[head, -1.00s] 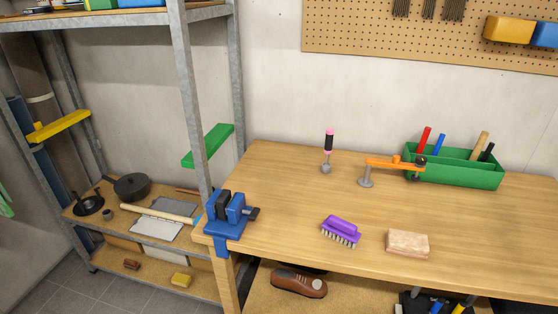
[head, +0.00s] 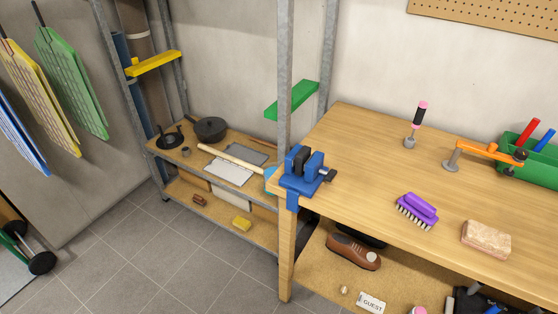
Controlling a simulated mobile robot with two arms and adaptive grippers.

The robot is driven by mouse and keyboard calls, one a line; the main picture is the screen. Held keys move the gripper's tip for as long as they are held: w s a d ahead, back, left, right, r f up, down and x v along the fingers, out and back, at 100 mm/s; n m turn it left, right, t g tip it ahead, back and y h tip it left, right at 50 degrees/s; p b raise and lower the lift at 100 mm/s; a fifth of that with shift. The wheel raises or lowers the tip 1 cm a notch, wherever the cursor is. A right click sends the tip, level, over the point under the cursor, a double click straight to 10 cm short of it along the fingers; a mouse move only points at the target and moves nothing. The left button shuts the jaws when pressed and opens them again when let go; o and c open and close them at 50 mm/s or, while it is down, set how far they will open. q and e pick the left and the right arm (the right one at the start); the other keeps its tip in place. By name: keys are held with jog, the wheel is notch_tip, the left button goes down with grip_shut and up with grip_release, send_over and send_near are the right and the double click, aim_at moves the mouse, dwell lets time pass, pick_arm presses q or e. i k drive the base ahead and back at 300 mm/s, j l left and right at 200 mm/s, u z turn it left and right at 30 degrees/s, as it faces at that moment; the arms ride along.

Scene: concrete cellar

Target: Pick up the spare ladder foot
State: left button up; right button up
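I cannot pick out a spare ladder foot for certain. The wooden workbench (head: 375,150) holds a blue vise (head: 303,173), a purple brush (head: 416,210), a tan block (head: 486,239) and a pink-and-black handled tool (head: 417,124). Neither of my grippers is in view.
Under the bench lie a brown shoe (head: 353,251) and a "GUEST" card (head: 371,302). A pan (head: 211,129) sits on the shelf. Grey tiled floor (head: 150,260) is open in front of the shelf.

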aim_at(303, 155)
jog(key=k+l+z, duration=0.1)
jog(key=l+z, duration=0.25)
jog(key=l, duration=0.4)
jog(key=l+z, duration=0.35)
jog(key=l, duration=0.45)
